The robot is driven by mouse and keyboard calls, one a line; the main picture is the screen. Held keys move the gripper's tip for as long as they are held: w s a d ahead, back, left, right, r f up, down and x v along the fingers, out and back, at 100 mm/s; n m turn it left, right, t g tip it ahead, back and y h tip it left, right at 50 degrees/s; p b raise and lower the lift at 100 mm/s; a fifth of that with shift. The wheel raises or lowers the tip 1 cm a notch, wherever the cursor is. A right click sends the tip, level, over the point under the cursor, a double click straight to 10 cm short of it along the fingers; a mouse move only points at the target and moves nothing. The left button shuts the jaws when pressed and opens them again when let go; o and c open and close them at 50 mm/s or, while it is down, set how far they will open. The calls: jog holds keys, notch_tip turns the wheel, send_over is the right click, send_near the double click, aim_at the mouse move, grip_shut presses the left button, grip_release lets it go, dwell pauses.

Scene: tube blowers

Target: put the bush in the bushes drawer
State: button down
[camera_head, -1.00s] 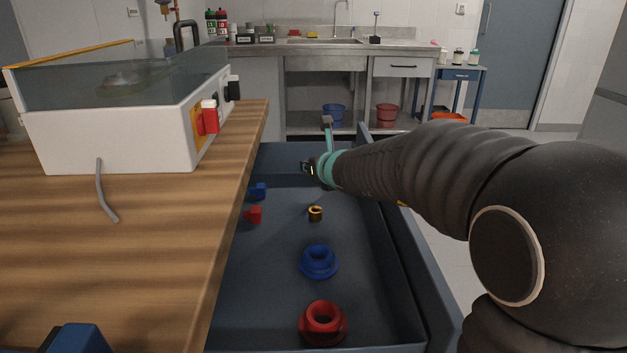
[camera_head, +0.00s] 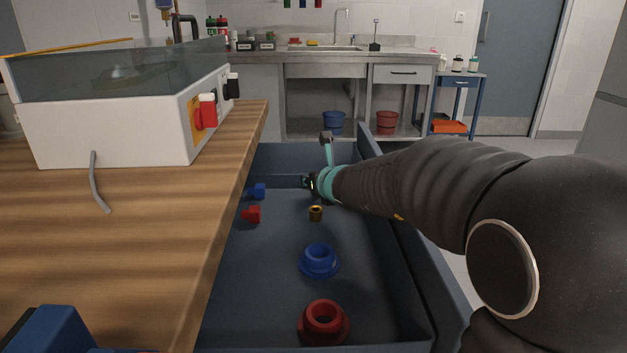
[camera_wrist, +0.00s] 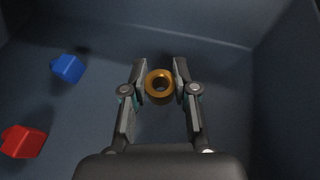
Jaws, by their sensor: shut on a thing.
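A brass-coloured ring bush (camera_wrist: 160,98) sits between the two fingers of my gripper (camera_wrist: 159,78) in the wrist view, and the gripper is shut on it. In the head view my gripper (camera_head: 310,184) is over the far part of the open grey drawer (camera_head: 285,285), where the held bush is small and hard to make out. The drawer's floor shows below the held bush in the wrist view; I cannot tell the exact gap.
The drawer also holds a small blue piece (camera_head: 258,191), a small red piece (camera_head: 251,214), a blue flanged ring (camera_head: 319,261) and a red flanged ring (camera_head: 324,322). The wooden tabletop (camera_head: 130,250) edges the left side. A white machine (camera_head: 110,135) stands on it.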

jog(key=c, duration=0.9)
grip_release()
jog(key=shift+r+p, duration=0.45)
jog(key=shift+p, duration=0.15)
jog(key=p+v, duration=0.3)
jog(key=v, duration=0.9)
jog(key=shift+r, duration=0.1)
